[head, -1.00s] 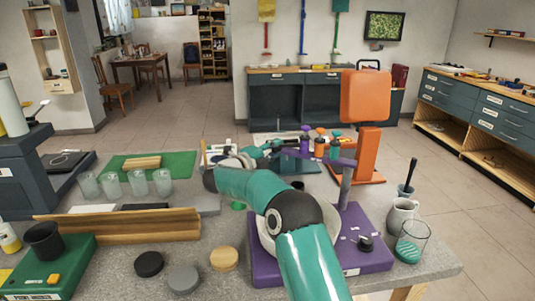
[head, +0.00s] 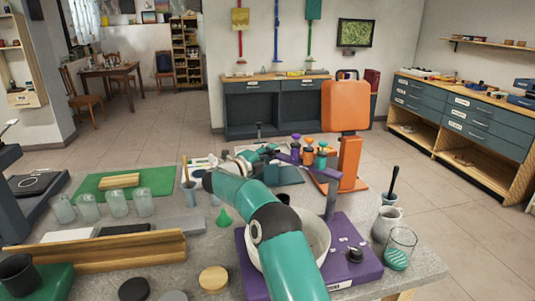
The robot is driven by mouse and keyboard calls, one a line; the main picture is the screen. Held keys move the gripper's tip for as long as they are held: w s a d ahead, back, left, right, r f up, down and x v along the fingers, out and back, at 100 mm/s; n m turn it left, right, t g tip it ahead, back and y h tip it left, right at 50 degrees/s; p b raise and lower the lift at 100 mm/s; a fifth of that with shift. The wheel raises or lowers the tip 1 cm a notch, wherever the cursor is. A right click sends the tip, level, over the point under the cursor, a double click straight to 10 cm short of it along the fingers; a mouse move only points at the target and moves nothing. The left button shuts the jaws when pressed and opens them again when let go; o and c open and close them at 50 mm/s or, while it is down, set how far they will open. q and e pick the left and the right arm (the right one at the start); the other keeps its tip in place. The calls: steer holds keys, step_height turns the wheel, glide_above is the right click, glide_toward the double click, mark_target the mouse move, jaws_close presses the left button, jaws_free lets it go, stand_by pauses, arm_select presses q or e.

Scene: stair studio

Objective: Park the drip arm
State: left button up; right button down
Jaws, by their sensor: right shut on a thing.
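The drip arm (head: 316,171) is a purple bar on top of a grey post (head: 331,203). The post stands on a purple base (head: 350,277) that also carries a white bowl (head: 322,240). The bar reaches back and to the left from the post, beyond the bowl. My right gripper (head: 268,153) is shut on the bar's far left end; my own teal arm crosses in front and hides part of the bowl. The fingertips are small and partly hidden. My left gripper is out of view.
Coloured bottles (head: 308,155) stand close behind the bar, before an orange stand (head: 347,130). A jug (head: 385,225) and a glass (head: 399,247) stand right of the base.

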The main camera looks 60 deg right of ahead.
steer(key=shift+s+d+f, duration=0.1)
steer(key=shift+d, duration=0.05)
steer(key=c, duration=1)
jaws_free()
steer(key=shift+d+f, duration=0.1)
steer(key=shift+d, duration=0.05)
steer(key=shift+o, duration=0.2)
steer(key=shift+a, duration=0.2)
steer(key=w+a, duration=0.1)
steer(key=a, duration=1.1)
steer(key=shift+w, duration=0.25)
